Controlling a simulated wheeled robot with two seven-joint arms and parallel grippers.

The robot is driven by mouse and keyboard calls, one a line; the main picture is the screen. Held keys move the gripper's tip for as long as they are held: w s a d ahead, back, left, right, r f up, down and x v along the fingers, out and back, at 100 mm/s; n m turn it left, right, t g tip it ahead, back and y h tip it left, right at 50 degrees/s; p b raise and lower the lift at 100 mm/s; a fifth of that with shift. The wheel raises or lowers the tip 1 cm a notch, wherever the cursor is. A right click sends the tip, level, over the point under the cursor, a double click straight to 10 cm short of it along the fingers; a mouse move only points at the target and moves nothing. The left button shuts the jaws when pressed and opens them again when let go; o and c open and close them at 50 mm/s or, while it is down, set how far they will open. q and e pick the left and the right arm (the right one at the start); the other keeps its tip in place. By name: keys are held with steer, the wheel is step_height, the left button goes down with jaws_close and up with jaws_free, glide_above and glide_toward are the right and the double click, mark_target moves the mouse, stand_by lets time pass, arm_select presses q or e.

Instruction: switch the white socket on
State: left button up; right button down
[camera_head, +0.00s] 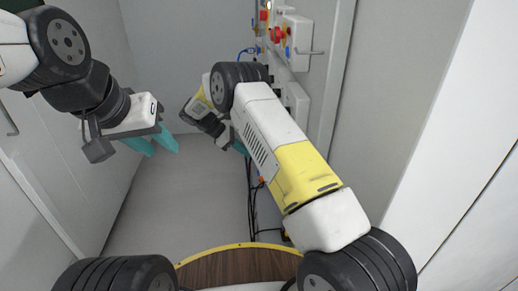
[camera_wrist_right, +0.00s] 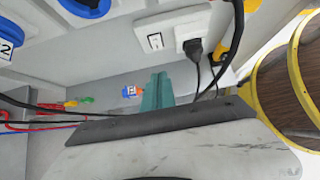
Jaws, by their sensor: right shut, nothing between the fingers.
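The white socket (camera_wrist_right: 178,28) is on the wall at the top middle of the right wrist view. Its left part carries a small rocker switch (camera_wrist_right: 155,41), and a black plug (camera_wrist_right: 194,47) sits in its right part. Whether the switch is on or off I cannot tell. My right gripper (camera_wrist_right: 157,82) is shut and empty, its teal fingertips showing below the switch; I cannot tell whether they touch anything. In the head view the right fingers show partly behind my arm. My left gripper (camera_head: 165,151) is open and empty at the upper left, away from the wall.
A control box (camera_head: 298,42) with a red knob and a handle is on the right wall. Black cables (camera_head: 252,205) hang below it. Blue round fittings (camera_wrist_right: 86,5) and red, green and yellow connectors (camera_wrist_right: 72,102) lie left of the socket. The grey floor (camera_head: 190,200) between the walls is clear.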

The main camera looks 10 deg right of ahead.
steer(key=shift+a+f, duration=0.1)
steer(key=shift+f, duration=0.1)
steer(key=d+r+x, duration=0.1)
steer(key=x, duration=1.2)
steer(key=shift+d+r, duration=0.3)
steer(key=shift+d, duration=0.15)
